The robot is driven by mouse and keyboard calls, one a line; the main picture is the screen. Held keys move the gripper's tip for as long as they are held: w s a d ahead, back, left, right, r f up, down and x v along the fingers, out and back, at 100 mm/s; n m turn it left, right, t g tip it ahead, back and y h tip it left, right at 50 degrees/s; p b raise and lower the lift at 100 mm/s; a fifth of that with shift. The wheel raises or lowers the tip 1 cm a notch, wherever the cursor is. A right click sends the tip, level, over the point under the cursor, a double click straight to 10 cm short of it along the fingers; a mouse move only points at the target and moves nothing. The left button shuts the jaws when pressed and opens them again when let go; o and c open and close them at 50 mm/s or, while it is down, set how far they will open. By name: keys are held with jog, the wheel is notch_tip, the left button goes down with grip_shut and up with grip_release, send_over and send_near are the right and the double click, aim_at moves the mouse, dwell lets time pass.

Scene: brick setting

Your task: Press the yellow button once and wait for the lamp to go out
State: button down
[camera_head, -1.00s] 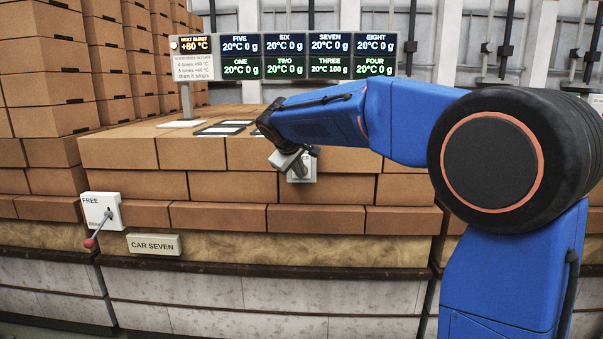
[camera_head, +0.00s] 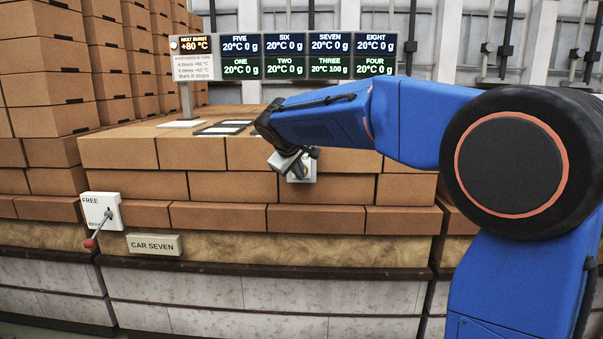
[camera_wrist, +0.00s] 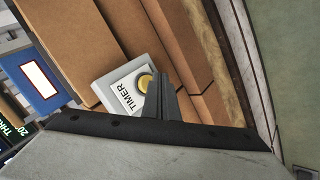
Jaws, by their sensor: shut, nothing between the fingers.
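The yellow button (camera_wrist: 145,82) sits on a light grey box marked TIMER (camera_wrist: 122,92) in the wrist view. The box, fixed to the front of the brown carton-like blocks, also shows in the head view (camera_head: 308,176), partly behind my gripper (camera_head: 304,158). My gripper is shut and empty, its fingertips (camera_wrist: 158,88) over the button's edge. I cannot tell whether they touch it. A small pale round spot (camera_head: 173,45) at the display's left edge may be the lamp; I cannot tell whether it is lit.
A display board (camera_head: 285,56) on a post reads NEXT BURST +80 °C, with several numbered panels; THREE reads 100 g. A white lever box (camera_head: 101,211) with a red knob is at left, beside the CAR SEVEN plate (camera_head: 153,244). Stacked brown boxes (camera_head: 45,75) fill the left.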

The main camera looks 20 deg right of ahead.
jog(key=shift+s, duration=0.1)
jog(key=s, duration=0.1)
jog(key=s+a, duration=0.1)
jog(key=s, duration=0.2)
jog(key=shift+s+a, duration=0.25)
jog(key=shift+s, duration=0.05)
dwell(0.7)
jog(key=s+d+f+m+g+y, duration=0.1)
jog(key=s+d+f+m, duration=0.2)
jog(key=s, duration=0.7)
jog(key=s+d+f+g+y, duration=0.1)
jog(key=s+d+f, duration=0.3)
jog(key=s, duration=0.7)
jog(key=s+d+f+m+g+y, duration=0.1)
jog(key=s+d+f+m, duration=0.1)
jog(key=s+f, duration=0.6)
jog(key=s+a+f+m+y, duration=0.1)
jog(key=s+f, duration=0.4)
jog(key=s, duration=0.7)
jog(key=shift+s+f, duration=0.2)
jog(key=shift+s, duration=0.05)
dwell(2.2)
